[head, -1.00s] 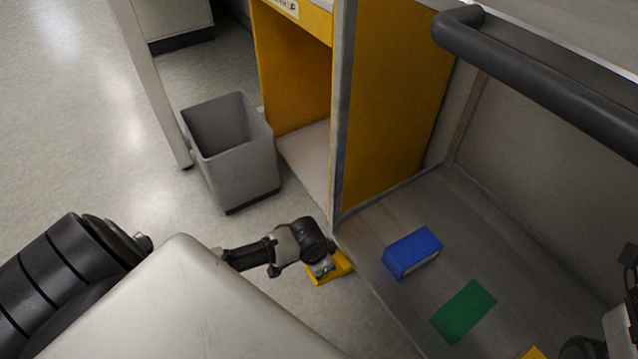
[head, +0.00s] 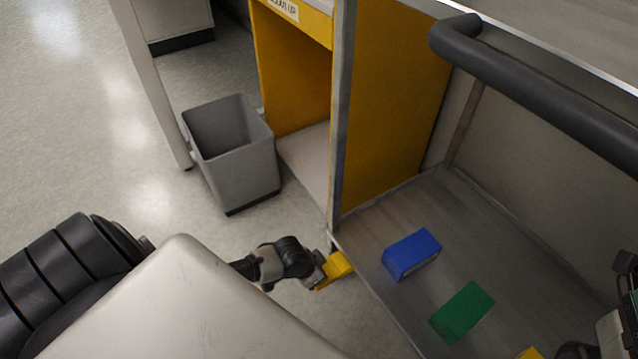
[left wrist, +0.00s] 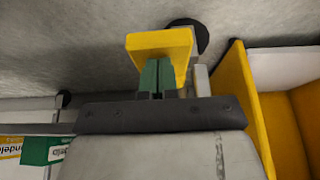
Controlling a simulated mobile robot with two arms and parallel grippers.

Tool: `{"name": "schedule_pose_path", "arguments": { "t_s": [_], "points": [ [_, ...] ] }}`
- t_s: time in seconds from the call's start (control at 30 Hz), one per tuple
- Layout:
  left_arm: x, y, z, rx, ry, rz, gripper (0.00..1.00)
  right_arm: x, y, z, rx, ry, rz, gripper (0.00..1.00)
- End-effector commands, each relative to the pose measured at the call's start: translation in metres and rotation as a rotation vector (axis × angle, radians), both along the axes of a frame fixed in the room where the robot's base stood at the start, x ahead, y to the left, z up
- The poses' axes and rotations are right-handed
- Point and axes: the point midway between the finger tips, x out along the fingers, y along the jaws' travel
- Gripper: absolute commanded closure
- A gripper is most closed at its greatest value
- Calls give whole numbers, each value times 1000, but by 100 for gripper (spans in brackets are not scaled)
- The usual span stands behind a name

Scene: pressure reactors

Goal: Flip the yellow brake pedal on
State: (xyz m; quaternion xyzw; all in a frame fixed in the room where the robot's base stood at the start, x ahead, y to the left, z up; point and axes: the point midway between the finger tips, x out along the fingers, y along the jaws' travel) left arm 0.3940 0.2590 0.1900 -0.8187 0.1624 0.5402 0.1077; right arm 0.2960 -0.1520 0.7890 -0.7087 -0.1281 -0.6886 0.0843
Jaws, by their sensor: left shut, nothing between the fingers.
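The yellow brake pedal (head: 335,267) is low by the cart's near left corner post, close to the floor. In the left wrist view it is a yellow plate (left wrist: 158,44) beside a dark caster wheel (left wrist: 188,38). My left gripper (head: 319,279) is at its lower left side, shut and empty. In the left wrist view its green fingertips (left wrist: 157,72) are together at the pedal's underside edge, seemingly touching it; the exact contact is hidden. Part of what seems my right arm shows at the head view's right edge; its fingers cannot be made out.
The cart's lower shelf (head: 375,290) holds a blue box (head: 411,253), a green box (head: 461,311) and part of a yellow one (head: 531,354). A grey bin (head: 235,155) stands left of the yellow panel (head: 390,100). A dark handle bar (head: 540,90) crosses above. Floor is open at far left.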

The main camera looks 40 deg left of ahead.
Motion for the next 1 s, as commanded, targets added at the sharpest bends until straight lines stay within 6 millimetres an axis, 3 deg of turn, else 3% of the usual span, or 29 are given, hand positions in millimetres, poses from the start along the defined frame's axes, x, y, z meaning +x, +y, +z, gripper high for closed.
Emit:
{"name": "schedule_pose_path", "arguments": {
  "t_s": [0.27, 1.0],
  "points": [
    [-7, 2, -20, -68, -162, 0, 100, 3, 1, -6, -4, 19, 0, 6],
    [-8, 3, -34, -67, -160, -1, 100, 0, 0, -2, 0, 4, 0, 6]
  ]
}}
